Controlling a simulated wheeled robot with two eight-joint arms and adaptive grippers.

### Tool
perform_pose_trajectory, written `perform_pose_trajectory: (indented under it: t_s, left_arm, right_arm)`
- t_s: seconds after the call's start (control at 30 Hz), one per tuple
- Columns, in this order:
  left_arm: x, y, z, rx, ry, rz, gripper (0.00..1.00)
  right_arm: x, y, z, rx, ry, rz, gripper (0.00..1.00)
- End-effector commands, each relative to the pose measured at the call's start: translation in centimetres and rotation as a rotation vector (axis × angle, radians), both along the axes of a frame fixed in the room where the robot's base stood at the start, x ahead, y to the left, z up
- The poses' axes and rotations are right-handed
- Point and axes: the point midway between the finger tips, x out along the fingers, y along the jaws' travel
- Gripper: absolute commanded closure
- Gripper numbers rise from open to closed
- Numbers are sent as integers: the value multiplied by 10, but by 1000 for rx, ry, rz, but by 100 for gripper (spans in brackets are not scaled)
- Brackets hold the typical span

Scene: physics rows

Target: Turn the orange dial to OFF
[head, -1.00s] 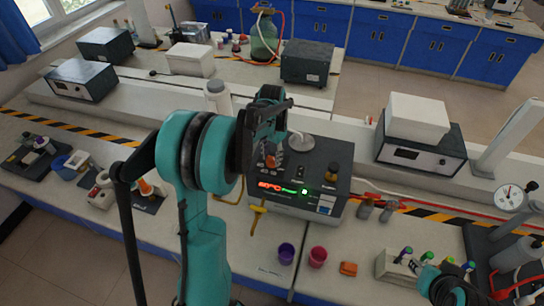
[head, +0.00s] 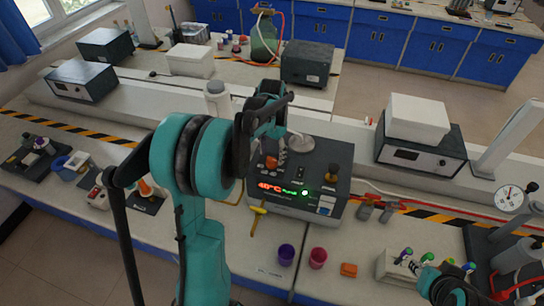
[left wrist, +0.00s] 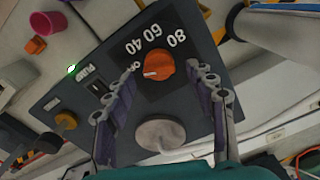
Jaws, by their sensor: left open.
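In the head view the dial (head: 271,162) shows just beside the gripper, and the lit red display (head: 269,187) seems to read about 40°C. A teal and black part of my right arm (head: 445,285) shows at the lower right; its jaws are unclear.
A yellow-handled tool (head: 258,212) is in front of the hotplate. A round steel plate (left wrist: 160,135) tops the hotplate between my fingers.

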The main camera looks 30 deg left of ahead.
Motion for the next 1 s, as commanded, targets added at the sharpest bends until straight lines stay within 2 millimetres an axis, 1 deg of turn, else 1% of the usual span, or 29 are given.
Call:
perform_pose_trajectory:
  t_s: [0.03, 0.2, 0.3, 0.43, 0.6, 1.0]
  left_arm:
    - [-1, 0, 11, 0, 0, 0, 44]
    - [0, 0, 49, 0, 0, 0, 44]
    - [0, 0, 70, 0, 0, 0, 44]
    - [0, 0, 88, 0, 0, 0, 44]
    - [0, 0, 99, 0, 0, 1, 44]
    - [0, 0, 100, 0, 0, 0, 44]
  right_arm:
    - [0, 0, 0, 0, 0, 0, 68]
    - [0, 0, 0, 0, 0, 0, 68]
    - [0, 0, 0, 0, 0, 0, 68]
    - [0, 0, 0, 0, 0, 0, 68]
    - [0, 0, 0, 0, 0, 0, 68]
    - [0, 0, 0, 0, 0, 0, 68]
